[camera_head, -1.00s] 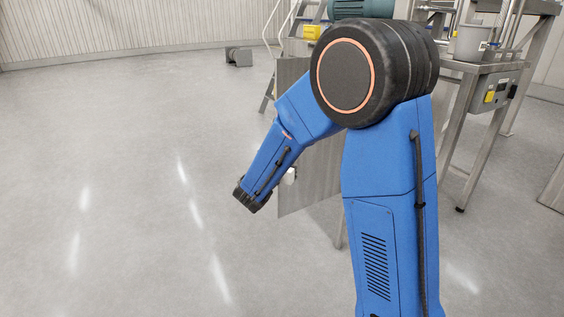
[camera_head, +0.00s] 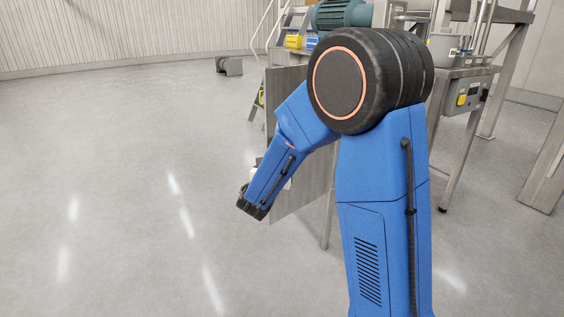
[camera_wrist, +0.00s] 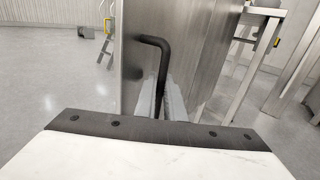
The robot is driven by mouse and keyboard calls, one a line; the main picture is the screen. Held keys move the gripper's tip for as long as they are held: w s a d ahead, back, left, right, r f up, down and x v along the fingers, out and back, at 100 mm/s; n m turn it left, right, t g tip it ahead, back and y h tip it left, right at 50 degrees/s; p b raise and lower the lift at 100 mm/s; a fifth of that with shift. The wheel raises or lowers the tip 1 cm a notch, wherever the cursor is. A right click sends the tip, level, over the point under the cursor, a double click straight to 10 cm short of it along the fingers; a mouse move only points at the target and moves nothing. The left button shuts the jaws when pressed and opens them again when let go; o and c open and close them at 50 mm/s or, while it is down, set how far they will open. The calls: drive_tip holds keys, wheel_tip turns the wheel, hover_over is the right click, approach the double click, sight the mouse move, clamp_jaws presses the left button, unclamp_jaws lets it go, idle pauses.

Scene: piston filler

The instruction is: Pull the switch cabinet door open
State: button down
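The switch cabinet door (camera_head: 300,185) shows in the head view as a grey metal panel behind my arm, beside the machine frame. My arm hides much of it. In the wrist view the door (camera_wrist: 198,50) rises upright straight ahead, with its left edge free against the floor behind. Its black bent handle (camera_wrist: 163,62) stands out from the panel. My gripper (camera_wrist: 162,98) has its two grey fingers close on either side of the handle's lower part, apparently shut on it. The handle's lower end is hidden between the fingers. In the head view the fingers are hidden behind my arm.
The filler's steel frame (camera_head: 455,160) stands to the right, with a grey control box (camera_head: 468,95) and a bucket (camera_head: 444,48). A step ladder (camera_head: 283,30) stands behind. A small grey object (camera_head: 229,66) lies on the far floor. The floor at left is clear.

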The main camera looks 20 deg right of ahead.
drive_tip(key=c, duration=2.1)
unclamp_jaws()
drive_tip(key=shift+d, duration=0.1)
drive_tip(key=v, duration=1.7)
drive_tip(key=shift+s, duration=0.1)
